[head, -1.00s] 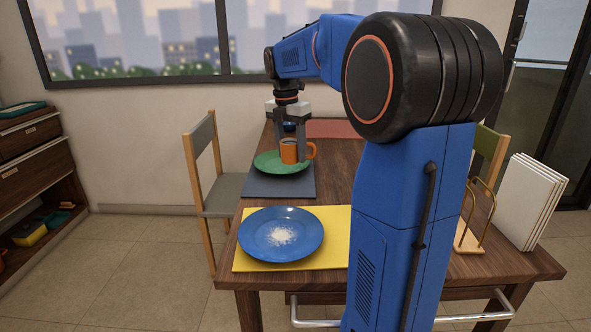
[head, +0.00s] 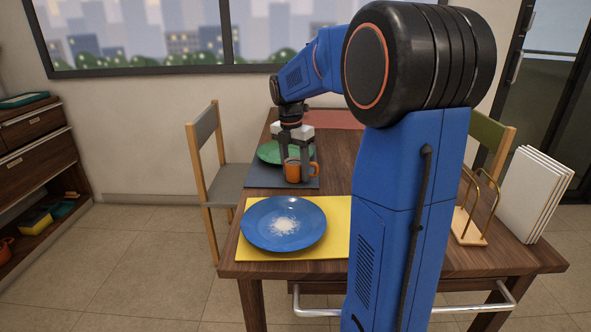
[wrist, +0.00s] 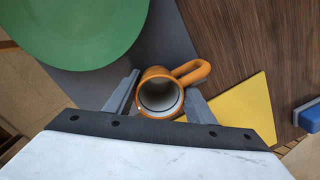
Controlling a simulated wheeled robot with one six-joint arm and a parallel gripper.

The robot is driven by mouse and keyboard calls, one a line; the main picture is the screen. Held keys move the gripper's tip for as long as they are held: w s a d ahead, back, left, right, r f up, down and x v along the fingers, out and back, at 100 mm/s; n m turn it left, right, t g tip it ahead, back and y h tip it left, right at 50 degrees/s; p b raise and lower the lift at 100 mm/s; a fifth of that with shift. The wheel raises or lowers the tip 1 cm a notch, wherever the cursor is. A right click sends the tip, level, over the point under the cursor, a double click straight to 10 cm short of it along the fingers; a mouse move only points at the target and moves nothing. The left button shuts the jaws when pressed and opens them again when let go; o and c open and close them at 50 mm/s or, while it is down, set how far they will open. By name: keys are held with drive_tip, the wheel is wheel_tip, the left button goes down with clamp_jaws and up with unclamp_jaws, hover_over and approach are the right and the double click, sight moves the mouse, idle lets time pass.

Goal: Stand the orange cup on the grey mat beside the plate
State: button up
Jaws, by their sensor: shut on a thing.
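The orange cup (head: 293,171) is upright between the fingers of my gripper (head: 294,160), which is shut on it. In the wrist view the cup (wrist: 160,93) shows its open top, with its handle pointing up and right, between the two fingertips (wrist: 160,96). The cup is over the near part of the grey mat (head: 260,179), in front of the green plate (head: 269,153). The plate also shows in the wrist view (wrist: 75,25), apart from the cup. I cannot tell whether the cup's base touches the mat.
A yellow mat (head: 337,235) with a blue plate (head: 262,237) lies nearer on the wooden table. A red mat (head: 335,119) is at the far end. A chair (head: 225,188) stands at the left. A brass rack (head: 470,238) and white boards (head: 532,195) stand at the right.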

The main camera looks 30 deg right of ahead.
drive_tip(key=o, duration=1.2)
drive_tip(key=shift+c, duration=0.2)
wheel_tip(320, 180, up, 12)
drive_tip(key=shift+w+a, duration=0.2)
drive_tip(key=shift+a, duration=0.25)
drive_tip(key=shift+s, duration=0.15)
